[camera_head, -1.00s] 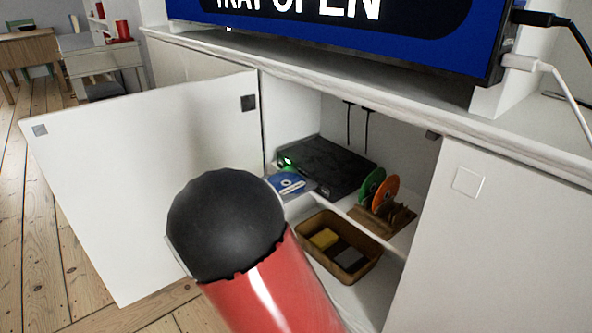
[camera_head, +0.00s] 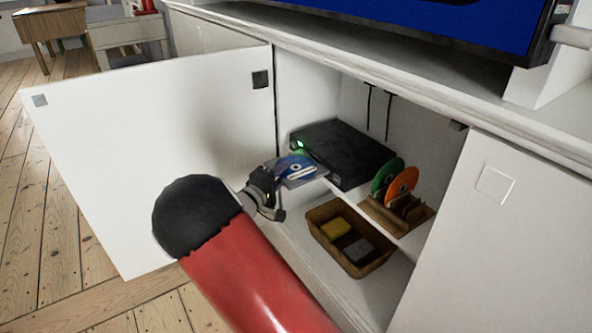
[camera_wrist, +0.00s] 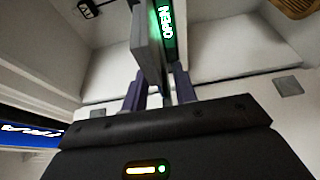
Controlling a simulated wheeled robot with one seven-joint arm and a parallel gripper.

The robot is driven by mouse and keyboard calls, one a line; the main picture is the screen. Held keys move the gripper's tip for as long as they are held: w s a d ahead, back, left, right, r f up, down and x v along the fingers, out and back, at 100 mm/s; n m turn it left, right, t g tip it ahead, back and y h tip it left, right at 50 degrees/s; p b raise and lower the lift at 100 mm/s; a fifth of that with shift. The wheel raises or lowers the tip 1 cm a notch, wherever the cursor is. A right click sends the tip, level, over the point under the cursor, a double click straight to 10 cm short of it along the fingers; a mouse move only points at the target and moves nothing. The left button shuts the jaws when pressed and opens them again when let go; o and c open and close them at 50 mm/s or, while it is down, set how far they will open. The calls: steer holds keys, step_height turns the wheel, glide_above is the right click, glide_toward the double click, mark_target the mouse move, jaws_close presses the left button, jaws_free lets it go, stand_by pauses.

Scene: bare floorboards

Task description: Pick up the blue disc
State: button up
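The blue disc (camera_head: 297,164) lies in the light grey tray (camera_head: 306,181) that sticks out of a black player (camera_head: 345,152) inside the open cabinet. My gripper (camera_head: 272,188) is just in front and left of the tray. In the wrist view, the two purple-grey fingers of my gripper (camera_wrist: 158,90) stand apart, with the tray (camera_wrist: 146,45) edge-on ahead of and between them. I cannot make out the disc in the wrist view, and I cannot tell whether a finger touches the tray or disc.
A green disc (camera_head: 388,176) and an orange disc (camera_head: 402,187) stand in a wooden rack (camera_head: 412,219) at the right. A brown basket (camera_head: 376,264) holds a yellow and a grey block. The open door (camera_head: 150,150) is at the left, and the countertop (camera_head: 400,78) overhangs the cabinet.

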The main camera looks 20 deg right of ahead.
steer(key=shift+w+d, duration=0.2)
jaws_close()
steer(key=shift+r, duration=0.15)
